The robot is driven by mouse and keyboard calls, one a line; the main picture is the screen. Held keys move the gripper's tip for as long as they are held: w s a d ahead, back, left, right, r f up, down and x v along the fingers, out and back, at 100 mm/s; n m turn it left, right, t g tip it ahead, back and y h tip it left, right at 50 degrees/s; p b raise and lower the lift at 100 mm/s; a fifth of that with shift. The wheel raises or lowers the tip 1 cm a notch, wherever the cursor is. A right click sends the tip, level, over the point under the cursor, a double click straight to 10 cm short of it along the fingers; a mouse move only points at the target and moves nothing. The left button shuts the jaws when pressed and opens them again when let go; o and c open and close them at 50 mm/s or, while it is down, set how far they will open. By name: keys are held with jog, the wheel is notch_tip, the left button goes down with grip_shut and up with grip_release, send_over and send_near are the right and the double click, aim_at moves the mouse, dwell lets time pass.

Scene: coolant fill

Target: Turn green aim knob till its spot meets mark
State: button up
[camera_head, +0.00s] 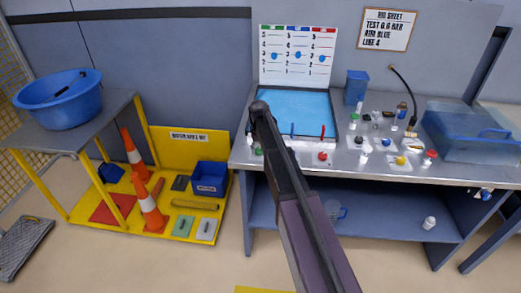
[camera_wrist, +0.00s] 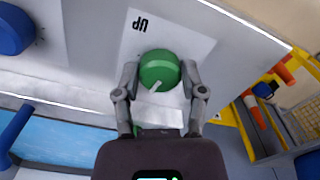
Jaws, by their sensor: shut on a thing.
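The green aim knob (camera_wrist: 160,70) is a round green cap on a white plate (camera_wrist: 188,40) in the wrist view. A short pale line (camera_wrist: 155,86) shows on its near side, towards my palm. "UP" is printed upside down on the plate, beyond the knob to the left. I cannot make out a separate mark; the fingers and knob may cover it. My gripper (camera_wrist: 160,74) has one finger on each side of the knob and is shut on it. In the head view a little green (camera_head: 258,151) shows at the bench's front left, beside my arm.
A blue round part (camera_wrist: 12,28) is at the left of the wrist view. In the head view a blue-filled tray (camera_head: 305,105) lies behind, below a board with blue dots (camera_head: 297,55). A red knob (camera_head: 322,156) and several small items stand to the right.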

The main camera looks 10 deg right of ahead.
jog(key=m, duration=0.5)
dwell(0.5)
jog(key=o, duration=1.1)
jog(key=shift+o, duration=0.2)
jog(key=s+n, duration=0.4)
jog(key=s, duration=2.5)
jog(key=shift+d+r, duration=0.15)
